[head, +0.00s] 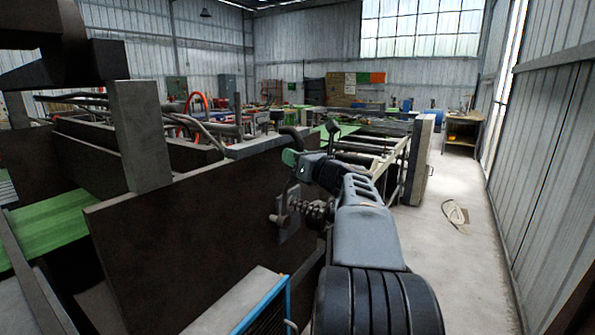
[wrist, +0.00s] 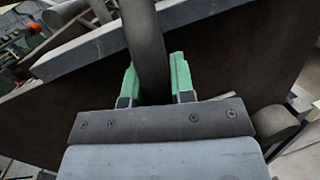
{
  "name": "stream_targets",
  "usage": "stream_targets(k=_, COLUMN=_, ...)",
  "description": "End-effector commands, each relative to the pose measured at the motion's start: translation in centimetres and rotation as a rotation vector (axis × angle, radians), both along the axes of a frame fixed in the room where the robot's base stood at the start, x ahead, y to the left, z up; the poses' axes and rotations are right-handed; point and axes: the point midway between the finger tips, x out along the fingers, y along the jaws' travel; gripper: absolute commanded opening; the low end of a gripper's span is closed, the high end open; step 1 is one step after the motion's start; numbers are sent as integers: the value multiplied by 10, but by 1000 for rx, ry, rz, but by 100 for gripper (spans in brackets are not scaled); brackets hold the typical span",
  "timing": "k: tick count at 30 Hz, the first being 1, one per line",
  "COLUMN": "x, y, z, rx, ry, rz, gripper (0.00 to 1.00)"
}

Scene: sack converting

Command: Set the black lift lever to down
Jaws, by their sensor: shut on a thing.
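The black lift lever (wrist: 145,40) is a thick dark rod running up between the green fingers of my gripper (wrist: 155,78) in the wrist view. The fingers sit one on each side of it, and my gripper is shut on it. In the head view my gripper (head: 292,158) is at the top edge of the machine's dark side panel. A dark curved bar (head: 295,133) rises by the fingers there and looks like the same lever. The lever's lower end is hidden behind my gripper in the wrist view.
The machine's dark brown side panel (head: 190,240) stands left of my arm. A blue-edged box (head: 240,305) is low in front. A roller conveyor frame (head: 365,150) lies beyond my gripper. The right aisle floor is mostly clear, with a pale looped thing (head: 454,213) lying on it.

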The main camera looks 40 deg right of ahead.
Motion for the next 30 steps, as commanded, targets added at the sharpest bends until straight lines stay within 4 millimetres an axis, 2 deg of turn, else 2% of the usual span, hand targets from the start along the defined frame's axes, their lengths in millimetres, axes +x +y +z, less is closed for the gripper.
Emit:
stream_targets(k=3, x=-4, y=12, z=-2, rx=-60, ry=-20, rz=2, gripper=0)
stream_targets(k=9, x=-7, y=23, z=0, rx=-119, ry=-41, rz=3, gripper=0)
stream_targets(k=26, x=-8, y=28, z=2, rx=-147, ry=-47, rz=5, gripper=0)
stream_targets(k=27, x=-8, y=28, z=2, rx=-147, ry=-47, rz=5, gripper=25)
stream_targets(k=30, x=-8, y=28, z=2, rx=-145, ry=-47, rz=5, gripper=35)
